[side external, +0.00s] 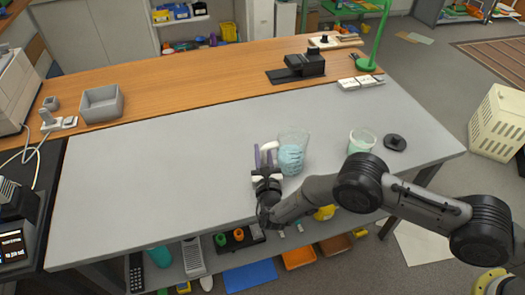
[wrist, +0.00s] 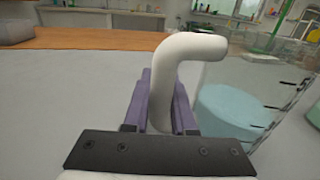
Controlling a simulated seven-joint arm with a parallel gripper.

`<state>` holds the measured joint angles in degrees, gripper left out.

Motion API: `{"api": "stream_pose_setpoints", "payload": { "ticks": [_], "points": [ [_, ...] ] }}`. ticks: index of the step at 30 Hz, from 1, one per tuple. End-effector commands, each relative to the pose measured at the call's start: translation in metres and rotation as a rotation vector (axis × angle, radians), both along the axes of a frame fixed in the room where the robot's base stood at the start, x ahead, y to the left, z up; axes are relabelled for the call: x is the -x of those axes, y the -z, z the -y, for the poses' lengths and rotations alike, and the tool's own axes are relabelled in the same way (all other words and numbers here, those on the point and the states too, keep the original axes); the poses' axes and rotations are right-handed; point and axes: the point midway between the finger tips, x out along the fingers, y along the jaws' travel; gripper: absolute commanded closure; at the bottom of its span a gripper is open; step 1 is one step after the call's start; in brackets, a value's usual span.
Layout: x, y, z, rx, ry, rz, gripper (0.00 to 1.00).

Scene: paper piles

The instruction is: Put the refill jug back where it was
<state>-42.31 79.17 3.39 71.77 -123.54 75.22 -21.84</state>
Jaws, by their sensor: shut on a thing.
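The refill jug (side external: 292,155) is a clear, marked jug with light blue liquid and a white handle (side external: 269,147). It stands about upright over the grey table, near its front middle; I cannot tell whether its base touches the table. My gripper (side external: 263,160) is at the jug's left side, shut on the handle. In the wrist view the white handle (wrist: 180,60) rises between the purple fingers (wrist: 160,105), and the jug's clear wall and blue liquid (wrist: 228,112) show to the right. The handle's lower part is hidden by my gripper.
A clear tub with pale green content (side external: 361,141) stands to the right of the jug, with a dark round piece (side external: 396,142) beyond it. A grey bin (side external: 101,104) is at the back left. The left and middle of the grey table (side external: 160,165) are clear.

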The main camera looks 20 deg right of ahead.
Motion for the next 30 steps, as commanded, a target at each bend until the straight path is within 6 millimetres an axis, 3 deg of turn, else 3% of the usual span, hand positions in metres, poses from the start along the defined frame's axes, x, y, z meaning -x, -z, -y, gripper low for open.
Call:
{"api": "stream_pose_setpoints", "payload": {
  "ticks": [3, 4, 9, 20, 30],
  "points": [
    [0.0, 0.001, 0.0, 0.0, 0.0, 0.003, 1.0],
    [0.0, 0.003, 0.0, 0.0, 0.0, 0.0, 0.72],
    [0.0, 0.003, 0.0, 0.0, 0.0, 0.0, 0.46],
    [0.002, -0.001, -0.001, 0.0, -0.001, 0.0, 0.46],
    [0.062, -0.001, -0.014, 0.002, -0.004, -0.001, 0.46]
  ]
}}
